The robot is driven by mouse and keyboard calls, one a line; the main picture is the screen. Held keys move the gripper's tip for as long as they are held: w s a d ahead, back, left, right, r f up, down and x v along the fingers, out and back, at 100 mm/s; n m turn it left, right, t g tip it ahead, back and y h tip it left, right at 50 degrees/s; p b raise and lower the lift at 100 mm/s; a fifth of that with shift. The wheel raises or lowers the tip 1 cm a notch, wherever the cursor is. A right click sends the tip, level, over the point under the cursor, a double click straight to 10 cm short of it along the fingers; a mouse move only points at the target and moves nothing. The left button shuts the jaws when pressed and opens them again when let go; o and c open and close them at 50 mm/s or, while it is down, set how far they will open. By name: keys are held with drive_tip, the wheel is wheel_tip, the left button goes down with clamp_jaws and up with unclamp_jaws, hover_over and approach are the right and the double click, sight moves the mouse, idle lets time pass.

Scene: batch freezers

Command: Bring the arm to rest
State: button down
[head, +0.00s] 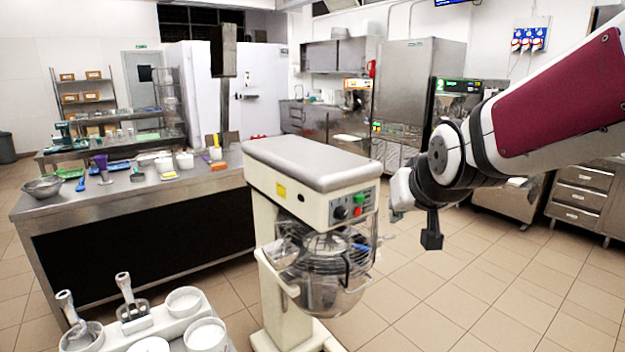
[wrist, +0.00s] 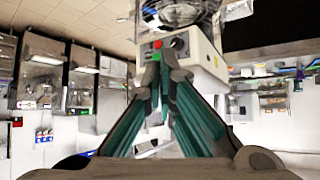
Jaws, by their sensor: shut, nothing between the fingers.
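My arm reaches in from the right of the head view, with a maroon and white link. My gripper (head: 432,238) hangs at its end in free air, to the right of a stand mixer. In the wrist view the two teal-sided fingers of my gripper (wrist: 160,68) come together at the tips. They are shut with nothing held. The wrist view looks upside down, and the mixer's panel (wrist: 160,48) shows beyond the fingertips. Part of my wrist is hidden behind my own arm links in the head view.
The mixer (head: 315,165), with a wire guard and bowl (head: 322,285), stands close left of my gripper. A steel counter (head: 120,204) with bowls and utensils is further left. White tubs (head: 184,300) stand at the front left. Freezers (head: 415,85) line the back. Tiled floor (head: 480,280) is clear below my arm.

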drive_tip(key=s+d+f+g, duration=0.1)
drive_tip(key=s+g, duration=0.1)
drive_tip(key=s, duration=1.1)
drive_tip(key=s+d+f+g, duration=0.1)
drive_tip(key=s+d+g, duration=0.1)
drive_tip(key=s, duration=1)
drive_tip(key=shift+s+d+f+h, duration=0.15)
drive_tip(key=shift+s+d+h, duration=0.15)
drive_tip(key=shift+s, duration=0.1)
